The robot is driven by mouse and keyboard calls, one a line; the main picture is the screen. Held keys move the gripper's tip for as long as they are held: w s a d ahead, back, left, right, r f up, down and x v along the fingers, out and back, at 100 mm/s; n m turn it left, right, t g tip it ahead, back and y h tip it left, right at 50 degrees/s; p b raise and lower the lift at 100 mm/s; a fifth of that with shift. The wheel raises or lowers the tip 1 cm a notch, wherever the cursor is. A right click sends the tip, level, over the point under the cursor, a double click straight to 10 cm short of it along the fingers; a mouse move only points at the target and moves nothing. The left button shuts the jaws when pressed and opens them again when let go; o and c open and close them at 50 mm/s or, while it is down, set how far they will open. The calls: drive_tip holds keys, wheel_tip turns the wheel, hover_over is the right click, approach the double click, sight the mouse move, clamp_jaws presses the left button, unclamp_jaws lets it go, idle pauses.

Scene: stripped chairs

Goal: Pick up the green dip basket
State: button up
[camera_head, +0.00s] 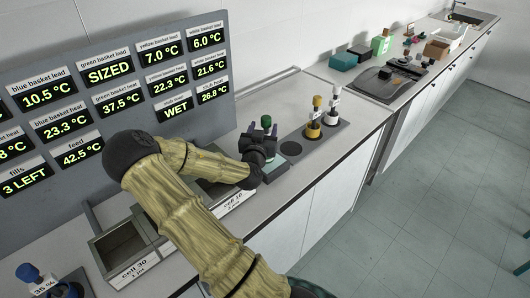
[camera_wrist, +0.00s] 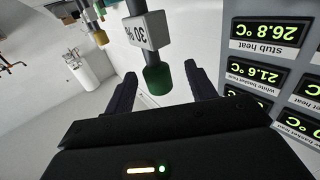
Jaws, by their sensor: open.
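The green dip basket shows its green knob (camera_head: 266,121) at the back of my gripper in the head view. In the wrist view its green knob (camera_wrist: 157,79) sits on a grey stem with a white tag below my camera's upside-down text. My gripper (camera_head: 262,136) is open, with one finger on each side of the knob in the wrist view (camera_wrist: 162,85). No contact shows.
Yellow (camera_head: 314,122) and white (camera_head: 333,108) baskets stand to the right; a blue one (camera_head: 31,274) stands at lower left. An open steel tank (camera_head: 118,236) lies left of my arm. A display board (camera_head: 120,95) rises behind. A hotplate-like black unit (camera_head: 386,84) is farther right.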

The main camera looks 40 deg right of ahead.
drive_tip(key=p+x, duration=0.2)
drive_tip(key=x, duration=0.2)
drive_tip(key=shift+d, duration=0.1)
drive_tip(key=shift+w+d+f, duration=0.15)
drive_tip(key=shift+d, duration=0.25)
drive_tip(key=shift+c, duration=0.9)
clamp_jaws()
